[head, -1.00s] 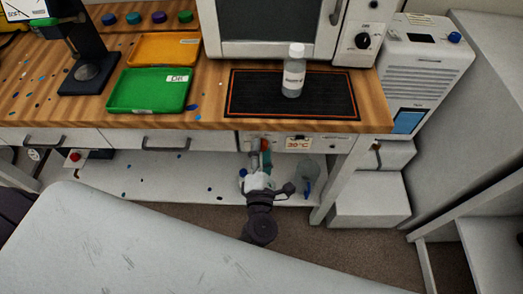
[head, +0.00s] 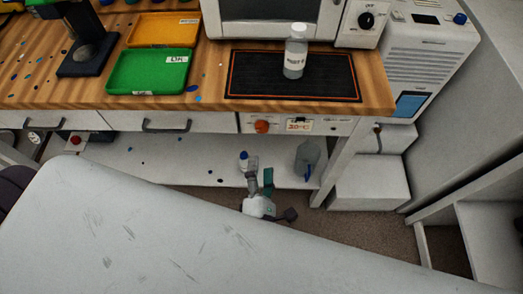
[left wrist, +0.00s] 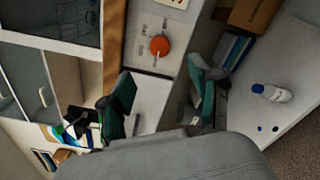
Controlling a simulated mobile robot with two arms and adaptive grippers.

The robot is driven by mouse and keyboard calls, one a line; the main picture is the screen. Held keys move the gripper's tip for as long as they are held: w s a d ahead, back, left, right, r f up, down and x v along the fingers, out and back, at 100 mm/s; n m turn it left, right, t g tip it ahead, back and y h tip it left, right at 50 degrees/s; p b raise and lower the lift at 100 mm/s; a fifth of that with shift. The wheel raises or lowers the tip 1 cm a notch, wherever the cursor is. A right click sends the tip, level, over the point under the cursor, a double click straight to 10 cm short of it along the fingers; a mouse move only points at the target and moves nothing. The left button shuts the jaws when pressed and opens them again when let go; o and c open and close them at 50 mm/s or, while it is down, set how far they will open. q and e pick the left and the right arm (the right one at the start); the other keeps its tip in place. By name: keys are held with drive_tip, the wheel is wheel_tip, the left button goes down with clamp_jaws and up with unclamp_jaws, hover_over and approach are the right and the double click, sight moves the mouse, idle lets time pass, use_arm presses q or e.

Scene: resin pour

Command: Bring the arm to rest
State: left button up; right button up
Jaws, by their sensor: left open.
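My left gripper (head: 261,176) is open and empty below the front edge of the bench, in front of the lower shelf. Its green-padded fingers point up toward the bench in the head view. In the left wrist view the two fingers (left wrist: 162,92) stand well apart with nothing between them. The orange-red knob (head: 262,126) on the bench's front panel is clear of the gripper; it also shows in the left wrist view (left wrist: 159,45). My right gripper is in neither view.
A labelled white-capped bottle (head: 295,53) stands on the black mat (head: 335,87). Green (head: 148,73) and orange (head: 163,30) trays lie to the left. A small blue-capped bottle (head: 244,161) and a clear jug (head: 307,158) are on the lower shelf (head: 190,172).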

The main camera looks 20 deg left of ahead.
use_arm(q)
drive_tip(key=shift+s+d, duration=0.15)
drive_tip(key=shift+s, duration=0.55)
drive_tip(key=d+f+m+g+h, duration=0.1)
drive_tip(key=d+f+m+h, duration=0.15)
drive_tip(key=f+m, duration=0.4)
drive_tip(key=d+f+m+g+h, duration=0.1)
drive_tip(key=f+m+h, duration=0.3)
drive_tip(key=f+m, duration=0.25)
drive_tip(key=s+a+f+m+g+h, duration=0.1)
drive_tip(key=s+f+m+g, duration=0.15)
drive_tip(key=f, duration=0.35)
drive_tip(key=s+a+f+m+g+p, duration=0.1)
drive_tip(key=s+f+m+g, duration=0.15)
drive_tip(key=f, duration=0.35)
drive_tip(key=s+a+f+m+g+h, duration=0.1)
drive_tip(key=s+a+f+m, duration=0.1)
drive_tip(key=s+f+m, duration=0.3)
drive_tip(key=s+a+f+m+g+y+p, duration=0.1)
drive_tip(key=s+a+f+m+g+y, duration=0.2)
drive_tip(key=s+a+f+m+g, duration=0.4)
drive_tip(key=s+a+f+g, duration=0.1)
drive_tip(key=s+a+f, duration=0.4)
drive_tip(key=s, duration=0.3)
drive_tip(key=shift+s+a+f, duration=0.3)
drive_tip(key=shift+s+a, duration=0.1)
drive_tip(key=shift+a, duration=0.3)
